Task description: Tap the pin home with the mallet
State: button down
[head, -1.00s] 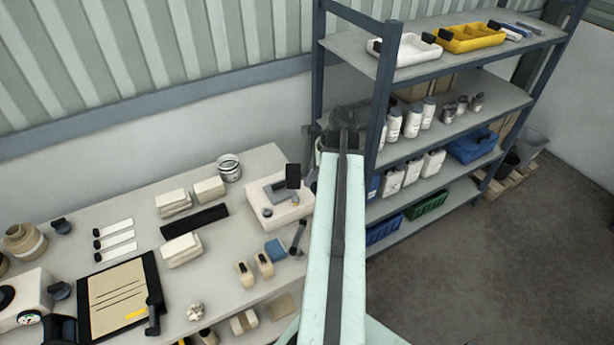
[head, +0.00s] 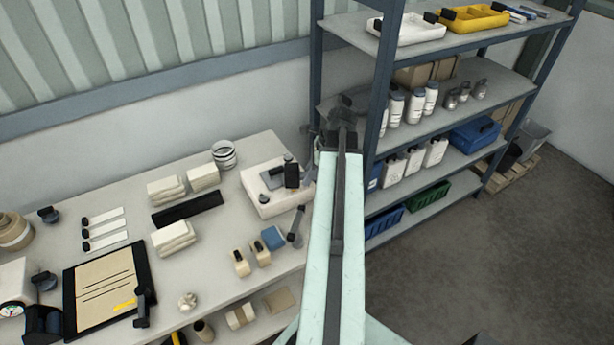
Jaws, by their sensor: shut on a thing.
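My gripper (head: 346,108) is at the far end of my pale green arm, in front of the shelf rack. It is seen from behind, and its jaws are largely hidden by dark wrist parts. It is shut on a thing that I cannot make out. I cannot pick out the pin or the mallet for certain. A dark, hammer-like tool (head: 297,226) lies near the bench's right end, apart from my gripper. Another dark-handled tool (head: 141,308) is beside the clipboard (head: 147,260).
The bench (head: 225,293) holds white stacks, a tin (head: 224,154), a white box-like device (head: 264,200) and small tan blocks. The shelf rack (head: 480,55) carries trays, bottles and bins. Open floor (head: 460,260) lies to the right of my arm.

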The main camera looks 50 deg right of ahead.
jog(key=shift+r+p, duration=0.1)
jog(key=shift+p, duration=0.25)
jog(key=shift+r, duration=0.1)
notch_tip(320, 180, up, 3)
jog(key=p, duration=0.3)
jog(key=shift+f+b, duration=0.45)
jog(key=shift+f, duration=0.1)
dwell(0.4)
notch_tip(320, 180, down, 4)
jog(key=b, duration=0.4)
jog(key=shift+f, duration=0.25)
jog(key=shift+r, duration=0.3)
notch_tip(320, 180, up, 3)
jog(key=p, duration=0.3)
jog(key=shift+r, duration=0.2)
